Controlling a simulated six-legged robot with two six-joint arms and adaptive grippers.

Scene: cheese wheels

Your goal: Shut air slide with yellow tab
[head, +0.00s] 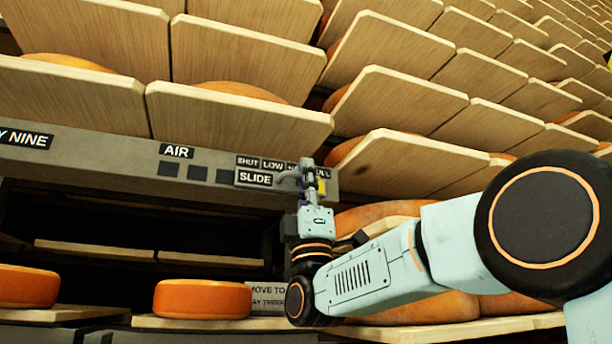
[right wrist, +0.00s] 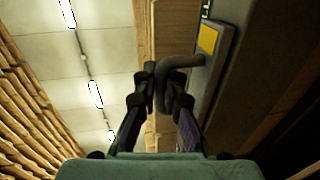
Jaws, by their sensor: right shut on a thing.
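The air slide's yellow tab (head: 322,186) shows in the head view at the right end of the grey rail, beneath the "FULL" end of the scale. In the right wrist view the yellow tab (right wrist: 208,40) sits on a grey plate. A dark curved handle (right wrist: 183,62) reaches out from beside it. My right gripper (head: 309,170) is shut on the handle; its fingertips (right wrist: 161,76) meet around the handle's end. In the head view the gripper hides part of the scale and handle. My left gripper is not in view.
The grey rail (head: 100,146) carries the labels "AIR", "SLIDE" and "SHUT LOW". Wooden shelf boards (head: 238,118) jut out just above it. Orange cheese wheels (head: 202,299) lie on boards below. More cheese lies behind my right arm.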

